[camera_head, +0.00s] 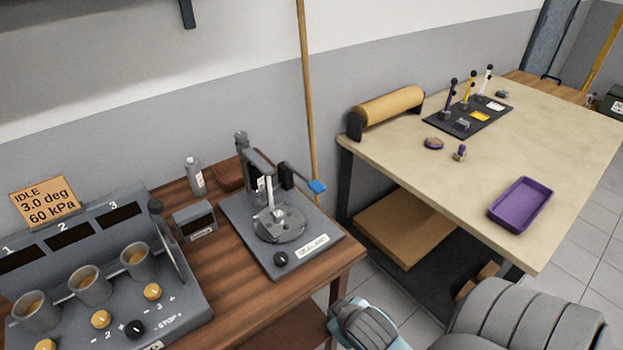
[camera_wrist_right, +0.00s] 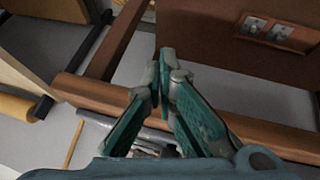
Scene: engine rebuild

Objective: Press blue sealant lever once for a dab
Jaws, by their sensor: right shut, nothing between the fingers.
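A black arm with a bright blue tip (camera_head: 317,187) sticks out to the right of a grey bench device (camera_head: 277,230), which has a round plate and an upright post. Farther back, three levers stand on a dark panel (camera_head: 494,117): a dark purple lever (camera_head: 451,92), a yellow lever (camera_head: 470,85) and a white lever (camera_head: 487,78). My right gripper (camera_wrist_right: 166,60) is shut and empty in the right wrist view, above a brown wooden edge. Its fingers touch no lever. My left gripper is not in view.
A grey console (camera_head: 180,316) with cups and knobs fills the left of the brown bench (camera_head: 340,258). A purple tray (camera_head: 521,205), small purple parts and a tan roll (camera_head: 390,106) lie on the beige table (camera_head: 420,160). A floor gap separates bench and table.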

